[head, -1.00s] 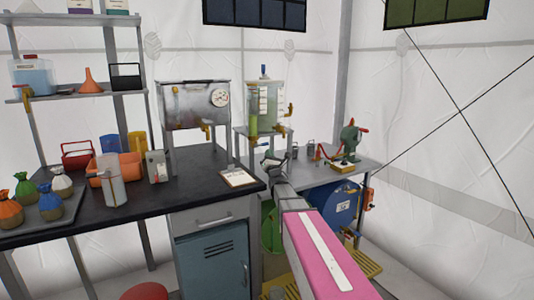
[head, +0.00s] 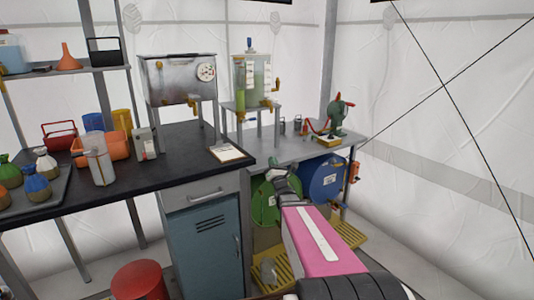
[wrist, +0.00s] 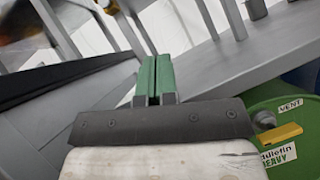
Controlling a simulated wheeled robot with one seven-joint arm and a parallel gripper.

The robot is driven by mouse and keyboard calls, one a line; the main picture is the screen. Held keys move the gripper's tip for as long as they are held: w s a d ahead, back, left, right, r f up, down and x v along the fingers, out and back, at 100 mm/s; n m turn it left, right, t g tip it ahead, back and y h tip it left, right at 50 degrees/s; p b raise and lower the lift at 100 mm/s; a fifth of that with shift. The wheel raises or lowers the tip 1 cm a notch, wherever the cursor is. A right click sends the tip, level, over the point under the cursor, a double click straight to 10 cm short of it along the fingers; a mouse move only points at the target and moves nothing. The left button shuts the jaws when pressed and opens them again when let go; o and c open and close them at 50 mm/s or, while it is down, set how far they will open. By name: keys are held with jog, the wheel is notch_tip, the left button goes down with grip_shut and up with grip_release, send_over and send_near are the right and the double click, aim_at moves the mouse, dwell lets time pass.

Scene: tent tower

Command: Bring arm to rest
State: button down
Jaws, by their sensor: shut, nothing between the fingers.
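My gripper (head: 278,166) is in the middle of the head view, at the far end of my pink arm, in front of the grey bench. In the wrist view my gripper (wrist: 154,58) shows two green fingers pressed side by side, shut with nothing between them. The grey metal bench (wrist: 215,65) is beyond the fingers in the wrist view. The gripper looks apart from the bench, but the exact gap is hard to tell.
A green drum (head: 264,203) and a blue drum (head: 326,180) stand under the grey bench (head: 290,150). The black-topped counter (head: 180,165) holds a clipboard (head: 228,153), a white jug (head: 99,167) and an orange bin (head: 118,148). White tent wall is at right.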

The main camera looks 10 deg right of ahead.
jog(key=s+a+f+m+g+h, duration=0.1)
jog(key=s+f+m+g+h, duration=0.15)
jog(key=f+m+g, duration=0.5)
jog(key=s+a+f+m+g+h, duration=0.1)
jog(key=s+f+m+g, duration=0.35)
jog(key=f+m, duration=0.55)
jog(key=s+a+f+m+g, duration=0.2)
jog(key=s+m+g, duration=0.4)
jog(key=s, duration=0.3)
jog(key=s+a+f+m+g+y, duration=0.1)
jog(key=s+a+f+m+g, duration=0.1)
jog(key=s+a+m+g, duration=0.3)
jog(key=s+m+g, duration=0.1)
jog(key=s+m, duration=0.2)
jog(key=shift+s+f+m, duration=0.35)
jog(key=shift+s+f, duration=0.05)
